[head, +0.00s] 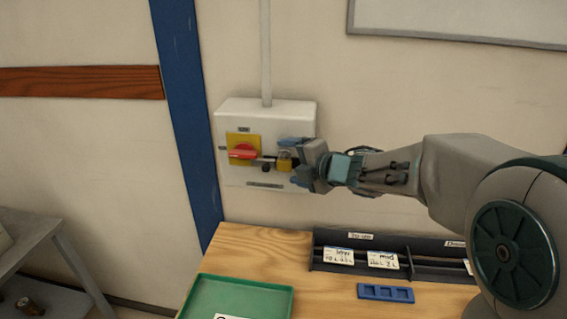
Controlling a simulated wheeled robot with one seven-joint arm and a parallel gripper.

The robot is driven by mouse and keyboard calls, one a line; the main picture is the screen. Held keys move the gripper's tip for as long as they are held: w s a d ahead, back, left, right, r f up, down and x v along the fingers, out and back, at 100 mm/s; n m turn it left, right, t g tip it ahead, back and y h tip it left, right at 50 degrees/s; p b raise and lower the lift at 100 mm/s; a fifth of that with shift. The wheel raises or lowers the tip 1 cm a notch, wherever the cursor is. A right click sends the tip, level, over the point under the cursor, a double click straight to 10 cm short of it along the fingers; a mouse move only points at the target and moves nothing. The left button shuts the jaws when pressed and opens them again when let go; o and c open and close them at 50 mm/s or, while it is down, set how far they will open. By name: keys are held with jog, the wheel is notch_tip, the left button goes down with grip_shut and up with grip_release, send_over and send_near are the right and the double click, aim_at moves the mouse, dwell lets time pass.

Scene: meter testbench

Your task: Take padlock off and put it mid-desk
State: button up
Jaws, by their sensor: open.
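A yellow padlock (285,160) is at the right side of the red rotary switch handle (243,152) on a white wall box (245,112). The handle sits on a yellow plate and points sideways. My gripper (295,160) is open at the box, with its blue-tipped fingers above and below the padlock. Whether a finger touches the padlock cannot be told. The padlock's shackle is too small to make out clearly. The wooden desk (255,250) stands below the box, its middle bare between the tray and the rack.
A green tray (285,302) is at the desk's front left. A black rack (325,238) with white labelled cards stands at the back right, a blue slotted holder (385,293) in front of it. A grey conduit runs up from the box. A blue post (190,110) stands left.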

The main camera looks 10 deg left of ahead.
jog(key=c, duration=1.1)
jog(key=shift+r, duration=0.2)
